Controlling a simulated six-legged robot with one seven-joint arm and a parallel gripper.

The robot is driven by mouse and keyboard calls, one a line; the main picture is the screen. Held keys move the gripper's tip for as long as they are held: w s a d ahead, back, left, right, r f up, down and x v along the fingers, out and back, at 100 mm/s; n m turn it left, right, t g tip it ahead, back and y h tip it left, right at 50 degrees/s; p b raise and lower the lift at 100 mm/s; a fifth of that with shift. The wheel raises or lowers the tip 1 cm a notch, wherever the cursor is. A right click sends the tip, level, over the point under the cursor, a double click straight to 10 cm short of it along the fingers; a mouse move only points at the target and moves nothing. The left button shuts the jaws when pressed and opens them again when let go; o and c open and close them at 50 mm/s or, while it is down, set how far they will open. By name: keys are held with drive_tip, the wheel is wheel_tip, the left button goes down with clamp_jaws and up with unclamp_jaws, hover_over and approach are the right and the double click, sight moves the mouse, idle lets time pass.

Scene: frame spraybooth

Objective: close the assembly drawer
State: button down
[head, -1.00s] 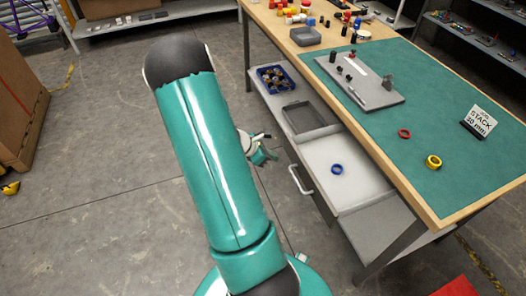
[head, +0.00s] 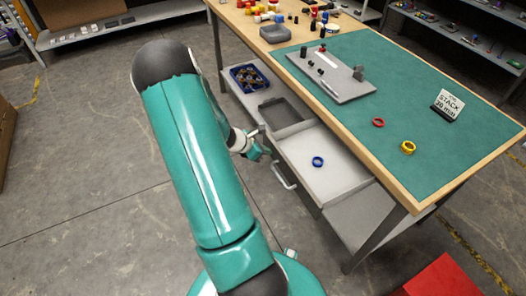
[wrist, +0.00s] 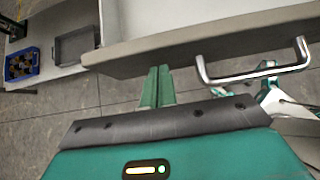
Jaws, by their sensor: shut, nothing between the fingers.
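The assembly drawer (head: 340,178) stands pulled out from under the workbench, with a blue ring (head: 317,161) lying inside. Its pale front panel (wrist: 200,45) and metal bar handle (wrist: 252,77) show in the wrist view, and the handle also shows in the head view (head: 284,178). My gripper (head: 264,153) is just outside the drawer's front, near the front's far end. In the wrist view its green fingers (wrist: 158,72) are together and empty, left of the handle, with tips close to the panel. I cannot tell whether they touch it.
The bench top (head: 420,140) holds a grey fixture plate (head: 330,78), a red ring (head: 378,122), a yellow ring (head: 408,147) and a sign (head: 447,105). A grey tray (head: 284,115) and a blue bin (head: 250,77) sit beyond the drawer.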

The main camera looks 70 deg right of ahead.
approach(307, 140)
drive_tip(key=s+d, duration=0.2)
drive_tip(key=s+d+f, duration=0.1)
drive_tip(key=s+d, duration=0.2)
drive_tip(key=s+d+f, duration=0.1)
drive_tip(key=s+d, duration=0.2)
drive_tip(key=shift+f, duration=0.2)
drive_tip(key=shift+s+d+r, duration=0.1)
drive_tip(key=shift+s+d, duration=0.05)
drive_tip(key=shift+d, duration=0.05)
drive_tip(key=shift+s+d+r, duration=0.1)
drive_tip(key=shift+s, duration=0.1)
drive_tip(key=shift+w, duration=0.35)
drive_tip(key=w+a, duration=0.3)
drive_tip(key=shift+a, duration=0.25)
drive_tip(key=v, duration=0.9)
drive_tip(key=shift+w+a+r, duration=0.15)
drive_tip(key=shift+w+a, duration=0.05)
drive_tip(key=shift+w, duration=0.05)
